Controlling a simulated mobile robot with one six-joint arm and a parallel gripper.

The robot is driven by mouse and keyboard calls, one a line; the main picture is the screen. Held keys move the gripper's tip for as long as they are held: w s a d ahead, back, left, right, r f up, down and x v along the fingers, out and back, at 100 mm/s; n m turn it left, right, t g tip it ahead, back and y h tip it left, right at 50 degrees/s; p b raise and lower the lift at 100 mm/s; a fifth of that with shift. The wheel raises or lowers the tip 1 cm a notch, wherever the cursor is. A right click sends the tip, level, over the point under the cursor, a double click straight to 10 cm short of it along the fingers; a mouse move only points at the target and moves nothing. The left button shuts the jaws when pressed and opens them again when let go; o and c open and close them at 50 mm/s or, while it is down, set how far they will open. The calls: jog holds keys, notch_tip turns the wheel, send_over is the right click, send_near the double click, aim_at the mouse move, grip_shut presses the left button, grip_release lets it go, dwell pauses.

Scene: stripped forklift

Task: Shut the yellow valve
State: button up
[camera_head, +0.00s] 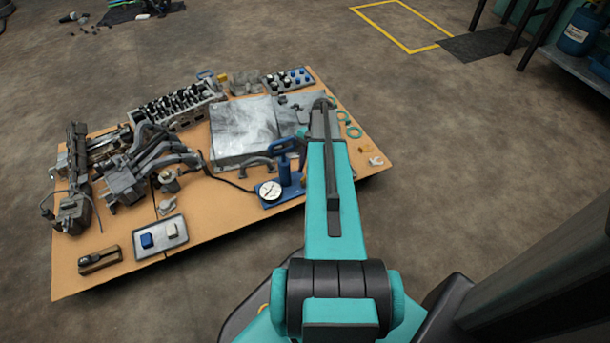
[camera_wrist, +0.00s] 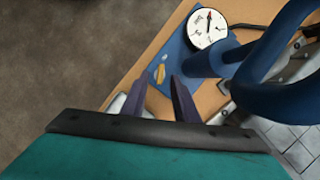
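The yellow valve (camera_wrist: 159,73) is a small yellow piece on the blue base plate (camera_wrist: 173,62) of a pump, seen in the wrist view. A white dial gauge (camera_wrist: 207,28) and a blue upright pump body (camera_wrist: 215,62) are beside it. My gripper (camera_wrist: 158,83) is open, its two dark fingers apart with nothing between them. In the picture the valve shows just beyond the fingertips, between them; I cannot tell the exact distance. In the head view the blue pump (camera_head: 283,170) and gauge (camera_head: 270,190) show, but I cannot make out the valve or my fingers.
A curved blue handle (camera_wrist: 275,70) rises close to the right of my fingers. Bare floor lies around the board.

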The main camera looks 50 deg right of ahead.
aim_at(304, 180)
jog(key=shift+x, duration=1.2)
grip_shut()
jog(key=shift+s+r+m+p, duration=0.1)
jog(key=shift+r+m+p, duration=0.05)
jog(key=shift+m+p, duration=0.4)
jog(key=m+t+p, duration=0.1)
jog(key=m+p, duration=0.1)
jog(key=shift+s+r+p, duration=0.1)
jog(key=shift+s+p, duration=0.05)
jog(key=shift+p, duration=0.2)
jog(key=shift+s+m+t+p, duration=0.1)
jog(key=shift+m+t+p, duration=0.5)
jog(key=shift+m+p, duration=0.8)
jog(key=shift+f, duration=0.25)
